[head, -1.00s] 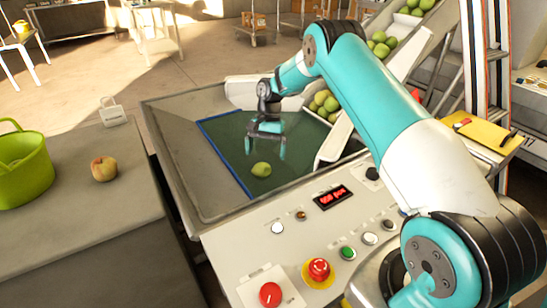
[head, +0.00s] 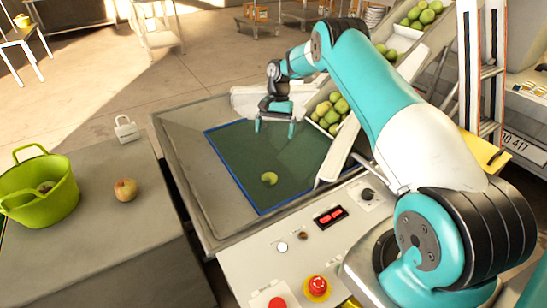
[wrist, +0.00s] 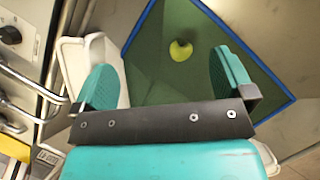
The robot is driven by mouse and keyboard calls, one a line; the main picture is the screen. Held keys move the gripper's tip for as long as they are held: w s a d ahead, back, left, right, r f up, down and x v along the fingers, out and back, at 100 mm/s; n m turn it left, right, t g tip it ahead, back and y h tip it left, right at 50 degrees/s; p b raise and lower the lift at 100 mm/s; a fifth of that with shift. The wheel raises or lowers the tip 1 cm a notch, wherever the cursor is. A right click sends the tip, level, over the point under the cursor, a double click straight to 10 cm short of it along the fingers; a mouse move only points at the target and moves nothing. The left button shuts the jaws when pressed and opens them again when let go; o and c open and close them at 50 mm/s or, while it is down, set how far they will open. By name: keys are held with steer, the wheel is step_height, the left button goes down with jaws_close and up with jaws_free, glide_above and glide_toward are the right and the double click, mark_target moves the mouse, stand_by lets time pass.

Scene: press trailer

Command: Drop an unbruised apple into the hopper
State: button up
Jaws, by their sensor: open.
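A yellow-green apple (head: 269,180) lies on the green mat with a blue border (head: 240,150), inside a wide grey metal tray (head: 183,165). A darker patch shows on the apple; I cannot tell whether it is a bruise or shade. My gripper (head: 274,126) hangs above the far part of the mat, open and empty, apart from the apple. In the wrist view the apple (wrist: 181,50) shows beyond the two spread teal fingers (wrist: 166,75). I cannot tell for certain which part is the hopper.
A red-yellow apple (head: 125,190) and a lime bucket (head: 50,207) with fruit inside stand on the left counter. Several green apples (head: 330,112) sit in a white chute right of the mat. A control panel (head: 262,258) with buttons lies in front.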

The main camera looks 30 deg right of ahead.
steer(key=p+v, duration=0.2)
steer(key=v, duration=0.1)
steer(key=shift+d+r+p, duration=0.1)
steer(key=shift+r+p, duration=0.1)
steer(key=shift+p, duration=0.1)
steer(key=s+a+r+n, duration=0.3)
steer(key=a+r+n, duration=0.2)
steer(key=a+r, duration=0.8)
steer(key=s+a+r+n+t, duration=0.2)
steer(key=s+a+r+n, duration=0.2)
steer(key=s+a+r, duration=0.6)
steer(key=s+a+r+n, duration=0.1)
steer(key=s+a+n, duration=0.1)
steer(key=s, duration=1)
steer(key=s+a+r+n+t+y, duration=0.1)
steer(key=s+n, duration=0.4)
steer(key=s, duration=0.6)
steer(key=shift+s+a+n, duration=0.3)
steer(key=shift+s+a, duration=0.1)
steer(key=shift+a, duration=0.35)
